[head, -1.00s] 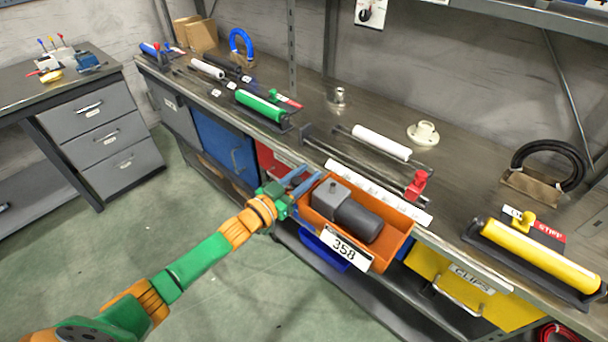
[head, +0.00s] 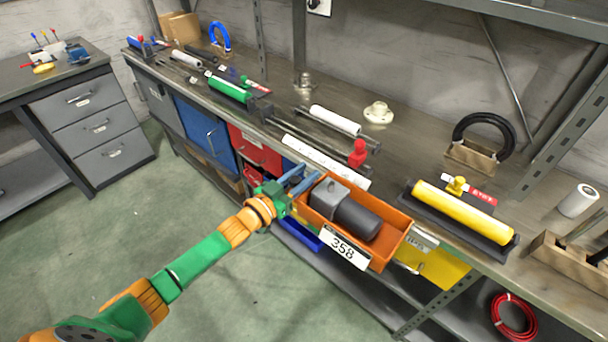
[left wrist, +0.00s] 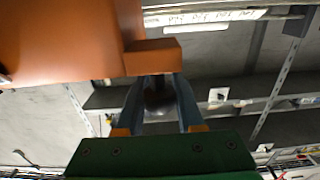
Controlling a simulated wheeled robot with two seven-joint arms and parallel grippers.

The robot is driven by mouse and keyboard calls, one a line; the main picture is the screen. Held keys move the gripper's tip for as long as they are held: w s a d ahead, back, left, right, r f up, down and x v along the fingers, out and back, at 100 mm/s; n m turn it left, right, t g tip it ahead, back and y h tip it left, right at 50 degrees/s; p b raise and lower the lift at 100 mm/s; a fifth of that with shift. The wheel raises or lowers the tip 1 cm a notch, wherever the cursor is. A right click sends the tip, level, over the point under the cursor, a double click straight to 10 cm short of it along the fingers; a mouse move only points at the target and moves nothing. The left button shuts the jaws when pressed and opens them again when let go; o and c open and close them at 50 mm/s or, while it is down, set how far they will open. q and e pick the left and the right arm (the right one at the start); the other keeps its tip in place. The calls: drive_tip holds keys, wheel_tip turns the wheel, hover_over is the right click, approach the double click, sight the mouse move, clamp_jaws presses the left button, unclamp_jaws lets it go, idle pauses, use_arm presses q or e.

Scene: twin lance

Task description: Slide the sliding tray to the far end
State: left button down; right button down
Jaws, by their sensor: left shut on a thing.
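The orange tray (head: 393,246), labelled 358, is at the bench's front edge and holds a grey motor (head: 348,212). My left gripper (head: 308,178) is at the tray's left end, with its two blue fingers shut on it. In the left wrist view the tray (left wrist: 60,40) fills the upper left, and its small orange tab lies at the fingertips. My right gripper is not in view.
A white scale strip (head: 325,162) lies on the bench behind the tray. A yellow roller (head: 460,210) lies to the right on the bench. A yellow bin (head: 440,268) is below the bench edge. The floor in front is clear.

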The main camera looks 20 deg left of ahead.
sight(294, 186)
use_arm(q)
drive_tip(key=shift+d+f, duration=0.1)
drive_tip(key=shift+d, duration=0.05)
drive_tip(key=c, duration=0.7)
unclamp_jaws()
drive_tip(key=shift+o, duration=0.9)
drive_tip(key=shift+d, duration=0.2)
drive_tip(key=v, duration=0.7)
